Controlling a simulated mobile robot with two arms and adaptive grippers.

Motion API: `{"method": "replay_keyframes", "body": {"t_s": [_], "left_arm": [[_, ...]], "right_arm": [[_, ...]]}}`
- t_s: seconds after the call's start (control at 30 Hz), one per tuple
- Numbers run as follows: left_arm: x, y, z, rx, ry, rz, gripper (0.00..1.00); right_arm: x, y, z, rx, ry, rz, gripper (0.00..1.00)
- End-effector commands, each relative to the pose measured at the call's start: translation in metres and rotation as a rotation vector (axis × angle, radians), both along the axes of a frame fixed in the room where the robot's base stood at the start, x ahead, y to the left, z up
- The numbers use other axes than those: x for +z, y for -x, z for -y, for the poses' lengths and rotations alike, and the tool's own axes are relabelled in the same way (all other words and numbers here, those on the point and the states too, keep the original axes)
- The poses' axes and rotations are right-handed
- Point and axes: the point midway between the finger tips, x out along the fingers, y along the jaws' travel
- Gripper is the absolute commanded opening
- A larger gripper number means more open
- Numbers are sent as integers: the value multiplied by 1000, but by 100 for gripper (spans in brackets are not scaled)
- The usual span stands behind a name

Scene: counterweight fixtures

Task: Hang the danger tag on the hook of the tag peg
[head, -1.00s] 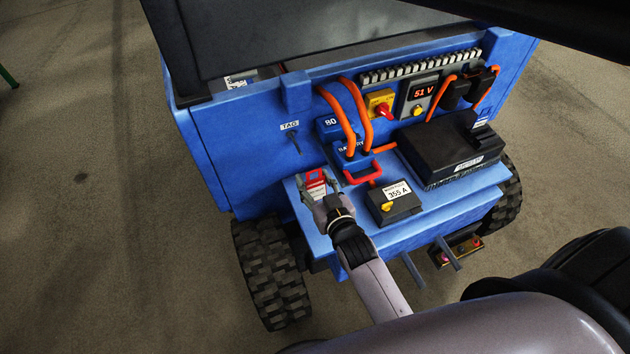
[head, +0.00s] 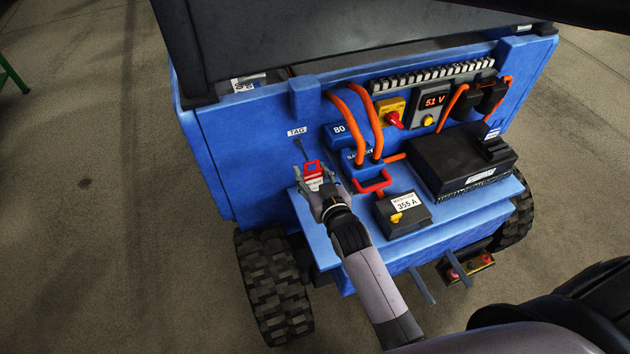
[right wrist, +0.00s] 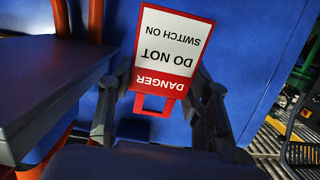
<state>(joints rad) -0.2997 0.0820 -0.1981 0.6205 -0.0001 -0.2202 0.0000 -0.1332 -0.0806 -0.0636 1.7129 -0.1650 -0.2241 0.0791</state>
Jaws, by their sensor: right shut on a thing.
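The danger tag (head: 313,174) is a red plate with a white panel, with its red loop on the upper side in the head view. In the right wrist view the danger tag (right wrist: 172,50) appears upside down, its lettering readable. My right gripper (head: 317,184) is shut on it, with one finger on each side in the wrist view. The tag peg (head: 299,148) is a small dark peg on the blue panel under a white TAG label (head: 297,132). The tag is just below and right of the peg, seemingly apart from it. The peg's hook is too small to make out. My left gripper is not in view.
Right of the tag are a blue connector with a red handle (head: 373,184), orange cables (head: 372,122), and a dark box marked 355 A (head: 403,214). A large black box (head: 462,163) stands farther right on the blue shelf. The panel left of the peg is clear.

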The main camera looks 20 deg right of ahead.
Motion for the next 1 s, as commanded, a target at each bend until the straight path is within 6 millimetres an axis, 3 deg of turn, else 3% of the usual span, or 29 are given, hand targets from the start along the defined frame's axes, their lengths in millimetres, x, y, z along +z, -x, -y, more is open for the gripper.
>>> {"method": "replay_keyframes", "body": {"t_s": [0.37, 1.0], "left_arm": [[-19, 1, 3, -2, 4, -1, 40], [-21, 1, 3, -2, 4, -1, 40]], "right_arm": [[-4, -23, -1, 0, 0, 2, 22], [-13, -36, -1, 0, 0, 1, 22]]}}
